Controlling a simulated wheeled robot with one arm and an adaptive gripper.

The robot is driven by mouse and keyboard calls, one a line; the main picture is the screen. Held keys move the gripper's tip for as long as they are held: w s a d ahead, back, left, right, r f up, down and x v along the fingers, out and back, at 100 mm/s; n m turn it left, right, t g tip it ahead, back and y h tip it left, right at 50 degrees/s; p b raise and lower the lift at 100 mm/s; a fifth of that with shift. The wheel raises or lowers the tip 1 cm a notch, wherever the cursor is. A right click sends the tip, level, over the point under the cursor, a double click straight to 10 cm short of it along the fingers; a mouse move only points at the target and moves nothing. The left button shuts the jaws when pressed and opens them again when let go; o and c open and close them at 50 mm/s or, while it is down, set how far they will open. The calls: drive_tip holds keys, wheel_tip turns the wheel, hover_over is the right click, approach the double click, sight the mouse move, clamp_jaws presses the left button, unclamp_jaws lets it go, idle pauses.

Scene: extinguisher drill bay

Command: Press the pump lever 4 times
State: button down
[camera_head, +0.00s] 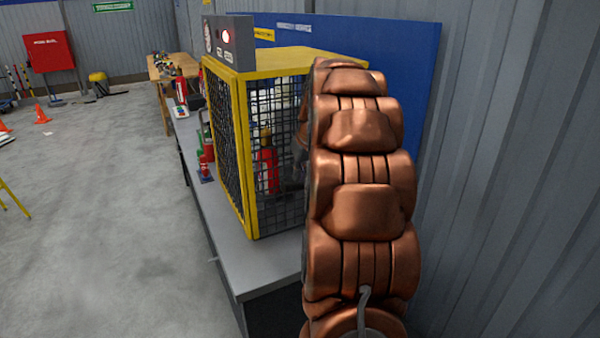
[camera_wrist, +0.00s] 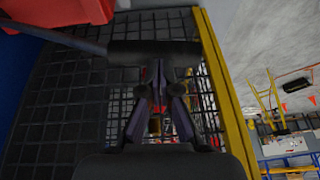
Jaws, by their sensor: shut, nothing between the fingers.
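In the wrist view, a dark rod ending in a thick black crossbar (camera_wrist: 150,54) lies across the top of my fingers. It looks like the pump lever, but I cannot be sure. My gripper (camera_wrist: 161,82) is shut and empty, with its tips close to the bar; whether they touch it I cannot tell. In the head view my copper-coloured arm hides the gripper and the right part of the caged stand. A red extinguisher-like cylinder (camera_head: 266,169) stands inside the yellow-framed mesh cage (camera_head: 249,160). Red parts also show behind my fingers in the wrist view.
The cage stands on a grey bench (camera_head: 255,267) against a blue wall board (camera_head: 410,60). Red items (camera_head: 205,165) stand farther along the bench.

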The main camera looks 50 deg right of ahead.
drive_tip(key=a+f+g+h+b, duration=0.1)
drive_tip(key=a+f+h+b, duration=0.2)
drive_tip(key=f+b, duration=0.4)
drive_tip(key=shift+w+a+f+n+b, duration=0.3)
drive_tip(key=shift+w+a+f+b, duration=0.15)
drive_tip(key=shift+f, duration=1.45)
drive_tip(key=shift+s+a+f, duration=0.1)
drive_tip(key=shift+f, duration=0.1)
drive_tip(key=shift+r, duration=0.1)
drive_tip(key=w+d+b+v, duration=0.1)
drive_tip(key=v, duration=1.4)
drive_tip(key=shift+w+r+h, duration=0.2)
drive_tip(key=shift+r+h, duration=0.1)
drive_tip(key=shift+r, duration=0.15)
